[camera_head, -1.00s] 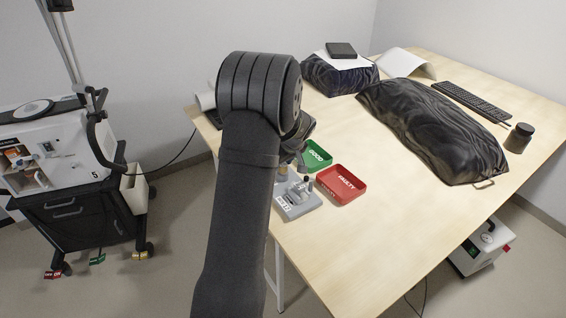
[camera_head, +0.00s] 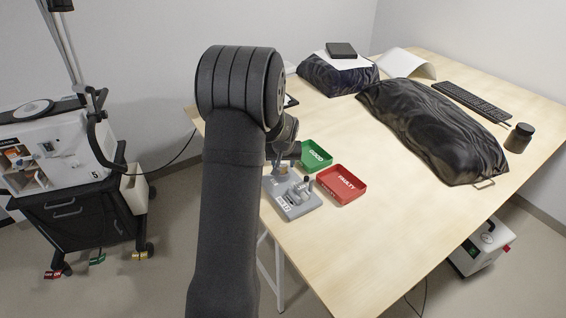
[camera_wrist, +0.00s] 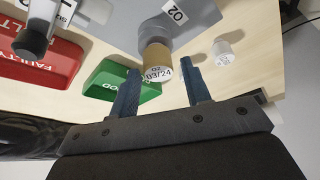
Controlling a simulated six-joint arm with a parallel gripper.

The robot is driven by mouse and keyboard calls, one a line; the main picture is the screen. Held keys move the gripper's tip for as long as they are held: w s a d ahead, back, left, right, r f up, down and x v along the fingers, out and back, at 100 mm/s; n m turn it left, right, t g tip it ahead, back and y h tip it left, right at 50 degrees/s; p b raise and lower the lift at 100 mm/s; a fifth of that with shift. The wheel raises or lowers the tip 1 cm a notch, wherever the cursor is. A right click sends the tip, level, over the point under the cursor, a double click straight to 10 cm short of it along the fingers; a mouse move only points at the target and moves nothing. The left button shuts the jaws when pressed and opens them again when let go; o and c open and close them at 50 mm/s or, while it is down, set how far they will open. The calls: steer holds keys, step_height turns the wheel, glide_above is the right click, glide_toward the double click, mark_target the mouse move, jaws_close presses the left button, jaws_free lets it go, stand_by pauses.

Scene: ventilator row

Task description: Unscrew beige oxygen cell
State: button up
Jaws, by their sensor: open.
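The beige oxygen cell (camera_wrist: 156,62) shows in the wrist view as a tan cylinder with a white label reading "03/24". It meets the grey fixture (camera_wrist: 130,22), which carries an "O2" label. My gripper (camera_wrist: 161,82) is open, its two blue-grey fingers pointing toward the cell, one to each side in the picture. I cannot tell whether the fingers are level with the cell; no contact shows. In the head view the grey fixture (camera_head: 297,205) stands at the table's near edge, and my arm hides much of the area by it; the gripper's fingers are not clear there.
A green GOOD tray (camera_head: 317,166) and a red FAULTY tray (camera_head: 342,198) stand beside the fixture. A small white cylinder (camera_wrist: 228,55) sits right of the fingers in the wrist view. A black-covered bulk (camera_head: 435,130) lies farther back. The table's right front is clear.

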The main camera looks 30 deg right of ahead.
steer(key=m, duration=0.2)
steer(key=m+g+h, duration=0.1)
steer(key=m, duration=0.2)
steer(key=shift+g, duration=0.3)
steer(key=shift+m+g+h, duration=0.4)
steer(key=shift+m+g, duration=0.3)
steer(key=shift+m, duration=1.3)
steer(key=c, duration=0.8)
steer(key=shift+n+t, duration=0.5)
steer(key=shift+n, duration=0.7)
